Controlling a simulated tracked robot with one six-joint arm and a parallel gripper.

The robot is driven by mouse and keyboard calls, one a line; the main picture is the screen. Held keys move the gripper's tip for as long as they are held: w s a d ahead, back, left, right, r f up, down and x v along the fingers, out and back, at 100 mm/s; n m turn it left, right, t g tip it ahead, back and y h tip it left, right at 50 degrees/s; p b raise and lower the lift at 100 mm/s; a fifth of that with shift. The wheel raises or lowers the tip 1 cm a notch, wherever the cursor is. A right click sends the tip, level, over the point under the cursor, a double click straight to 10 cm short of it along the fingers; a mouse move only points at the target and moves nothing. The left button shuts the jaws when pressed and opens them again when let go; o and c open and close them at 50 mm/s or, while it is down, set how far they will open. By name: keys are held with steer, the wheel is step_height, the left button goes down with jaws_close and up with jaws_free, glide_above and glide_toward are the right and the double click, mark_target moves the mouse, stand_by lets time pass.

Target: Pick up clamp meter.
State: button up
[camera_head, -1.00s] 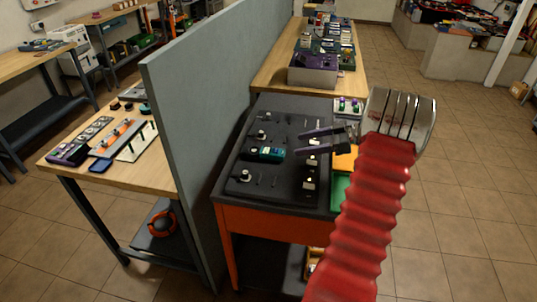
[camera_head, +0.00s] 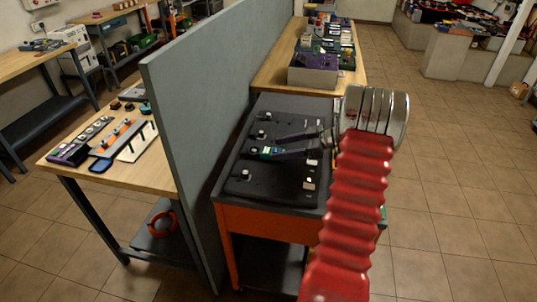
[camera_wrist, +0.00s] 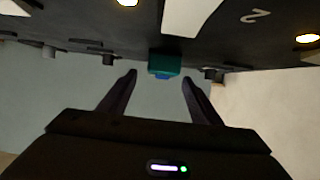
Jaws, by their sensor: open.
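A small teal device (camera_head: 265,152), which I take to be the clamp meter, sits on the black panel top of the orange-framed cart. In the head view it is too small to make out its details. My gripper (camera_head: 278,147) reaches in from the right with its two dark fingers pointing left, close to the teal device. In the wrist view the teal device (camera_wrist: 165,64) lies just beyond and between the fingertips of my gripper (camera_wrist: 160,77). The fingers are apart, with nothing between them. I cannot tell whether a finger touches it.
The black panel (camera_head: 282,115) carries several knobs and small fittings around the device. A grey partition (camera_head: 200,110) stands close along the cart's left side. A wooden bench (camera_head: 268,80) with several devices is behind. The floor on the right (camera_head: 450,190) is clear.

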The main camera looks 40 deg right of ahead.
mark_target(275, 150)
steer(key=shift+x, duration=2.6)
steer(key=shift+s+f, duration=0.1)
steer(key=shift+c, duration=0.2)
steer(key=c, duration=1.4)
step_height(275, 150, up, 18)
steer(key=shift+r, duration=0.1)
